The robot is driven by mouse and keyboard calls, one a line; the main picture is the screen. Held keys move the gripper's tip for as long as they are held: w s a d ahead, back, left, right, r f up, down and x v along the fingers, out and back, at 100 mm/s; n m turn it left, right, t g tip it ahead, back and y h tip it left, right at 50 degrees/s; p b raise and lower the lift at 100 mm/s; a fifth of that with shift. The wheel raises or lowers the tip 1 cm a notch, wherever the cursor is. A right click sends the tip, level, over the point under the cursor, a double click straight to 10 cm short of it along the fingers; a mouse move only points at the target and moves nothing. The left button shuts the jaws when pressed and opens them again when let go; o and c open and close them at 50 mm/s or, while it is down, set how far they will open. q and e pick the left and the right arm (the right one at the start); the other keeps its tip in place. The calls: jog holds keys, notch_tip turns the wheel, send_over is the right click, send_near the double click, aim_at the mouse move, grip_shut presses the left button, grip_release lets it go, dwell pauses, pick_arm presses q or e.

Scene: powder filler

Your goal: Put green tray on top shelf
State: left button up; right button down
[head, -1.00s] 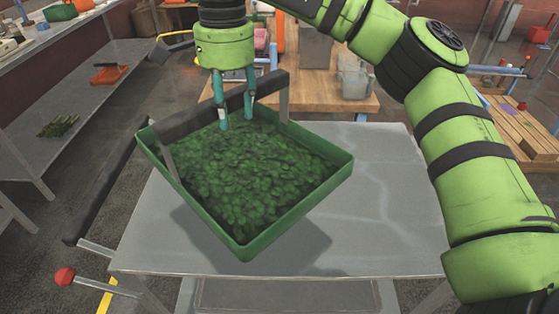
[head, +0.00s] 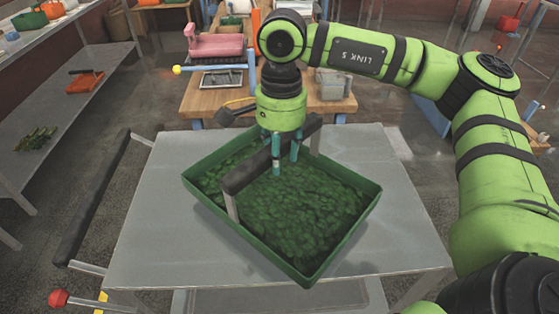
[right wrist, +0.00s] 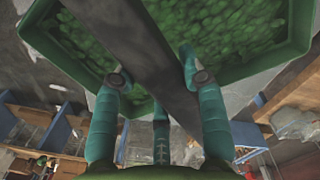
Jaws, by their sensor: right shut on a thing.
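The green tray (head: 345,240) is full of green leafy bits and has a dark bar handle (head: 245,176) on metal posts. It hangs over the grey metal cart top, turned at an angle. My right gripper (head: 285,170) is shut on the handle. In the right wrist view the fingers (right wrist: 155,85) sit on both sides of the dark handle bar, with the tray (right wrist: 245,65) beyond. The grey shelving (head: 75,95) stands on the left. My left gripper is not in view.
The grey cart top (head: 150,245) is bare around the tray, with a dark push handle (head: 95,195) on its left. An orange tray (head: 85,82) and green pieces (head: 36,140) lie on a left shelf. A wooden table (head: 215,100) with a pink machine (head: 215,47) stands behind.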

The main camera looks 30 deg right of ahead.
notch_tip(320, 180, down, 3)
jog(key=shift+f+p, duration=0.1)
jog(key=shift+p, duration=0.6)
jog(key=shift+f, duration=0.2)
jog(key=c, duration=0.7)
grip_release()
jog(key=shift+w+r, duration=0.1)
jog(key=shift+r, duration=0.2)
jog(key=r+b, duration=0.1)
jog(key=r, duration=0.4)
jog(key=r+b, duration=0.2)
jog(key=r, duration=0.4)
jog(key=shift+d+r, duration=0.2)
jog(key=shift+r, duration=0.05)
jog(key=shift+w, duration=0.1)
